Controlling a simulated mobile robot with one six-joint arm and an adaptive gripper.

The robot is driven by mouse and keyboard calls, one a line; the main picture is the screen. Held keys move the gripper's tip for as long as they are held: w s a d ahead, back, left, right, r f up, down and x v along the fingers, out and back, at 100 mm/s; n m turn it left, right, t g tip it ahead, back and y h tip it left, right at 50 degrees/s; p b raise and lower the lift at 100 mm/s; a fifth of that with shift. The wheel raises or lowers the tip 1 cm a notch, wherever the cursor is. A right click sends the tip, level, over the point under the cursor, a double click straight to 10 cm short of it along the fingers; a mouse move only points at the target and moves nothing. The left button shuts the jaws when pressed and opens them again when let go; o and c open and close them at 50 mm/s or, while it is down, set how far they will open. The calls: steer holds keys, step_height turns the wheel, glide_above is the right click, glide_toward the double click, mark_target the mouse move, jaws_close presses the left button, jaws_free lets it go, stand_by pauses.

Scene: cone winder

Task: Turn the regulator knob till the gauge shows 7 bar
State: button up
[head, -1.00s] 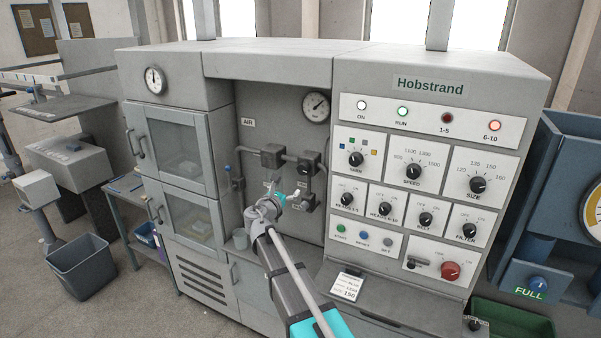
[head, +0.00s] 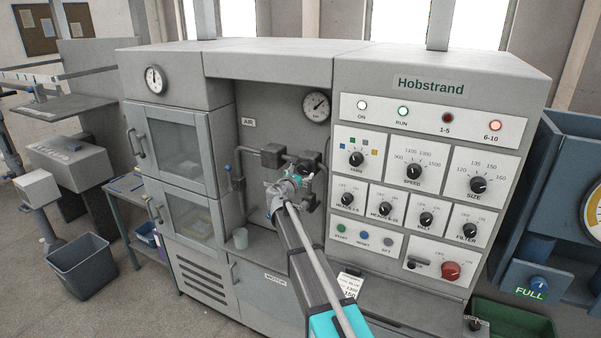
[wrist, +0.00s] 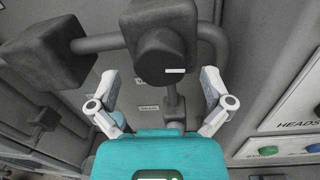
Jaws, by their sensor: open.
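The regulator knob (wrist: 160,52) is a dark round knob with a white mark at its lower right rim in the wrist view. My gripper (wrist: 160,78) is open, with one finger to the lower left of the knob and the other to the lower right, apart from it. In the head view my gripper (head: 291,184) is in front of the air piping and hides part of the regulator (head: 309,162). The round pressure gauge (head: 316,105) is above; its needle points up and right, and its numerals are too small to read.
Pipes and a dark block (wrist: 63,47) flank the knob in the wrist view. The control panel (head: 430,180) with several dials stands right of the air recess. Another dial (head: 155,79) is at upper left.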

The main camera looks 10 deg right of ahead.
steer(key=shift+w+d, duration=0.35)
steer(key=shift+w, duration=0.15)
steer(key=c, duration=1.1)
steer(key=shift+c, duration=0.2)
steer(key=shift+m, duration=0.5)
steer(key=o, duration=1.1)
steer(key=shift+o, duration=0.2)
steer(key=shift+s, duration=0.1)
